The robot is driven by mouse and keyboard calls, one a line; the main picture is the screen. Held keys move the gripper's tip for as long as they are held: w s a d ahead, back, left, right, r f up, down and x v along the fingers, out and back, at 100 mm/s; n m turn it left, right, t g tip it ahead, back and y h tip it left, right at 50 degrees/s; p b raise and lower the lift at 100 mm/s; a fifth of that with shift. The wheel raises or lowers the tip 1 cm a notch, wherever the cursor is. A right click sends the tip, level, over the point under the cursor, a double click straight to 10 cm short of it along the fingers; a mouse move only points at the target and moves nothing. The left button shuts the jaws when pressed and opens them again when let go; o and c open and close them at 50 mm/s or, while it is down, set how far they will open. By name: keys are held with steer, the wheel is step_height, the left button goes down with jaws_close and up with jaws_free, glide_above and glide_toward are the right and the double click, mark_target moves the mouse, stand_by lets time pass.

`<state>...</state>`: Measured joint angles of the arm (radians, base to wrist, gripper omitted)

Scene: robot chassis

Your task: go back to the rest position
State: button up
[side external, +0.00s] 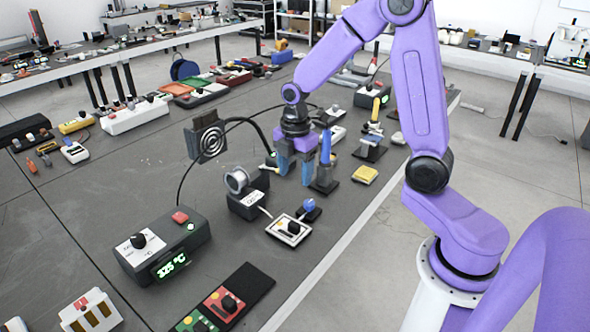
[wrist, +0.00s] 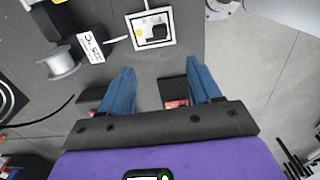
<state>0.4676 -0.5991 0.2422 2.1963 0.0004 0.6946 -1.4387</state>
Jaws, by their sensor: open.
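My gripper (side external: 295,178) hangs fingers down over the dark workbench (side external: 140,190), its two blue fingers apart. Dark blocks with red marks (wrist: 172,92) show beside and partly behind the fingers in the wrist view.
A solder spool on a black holder (side external: 236,182), a white-framed panel with a knob (side external: 289,230) and a temperature station (side external: 162,245) stand nearby. A round-grilled fan (side external: 207,138) and a yellow block (side external: 365,174) flank my gripper. The bench edge (side external: 352,230) is at the right.

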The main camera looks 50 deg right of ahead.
steer(key=s+a+r+m, duration=0.1)
steer(key=s+a+r, duration=0.1)
steer(key=s, duration=0.6)
steer(key=s+a+r+m, duration=0.2)
steer(key=s+a, duration=0.1)
steer(key=s, duration=0.5)
steer(key=s+a+r+m, duration=0.2)
steer(key=s, duration=0.6)
steer(key=shift+s+a, duration=0.25)
steer(key=shift+w+r, duration=0.1)
steer(key=shift+w, duration=0.05)
steer(key=shift+c, duration=0.3)
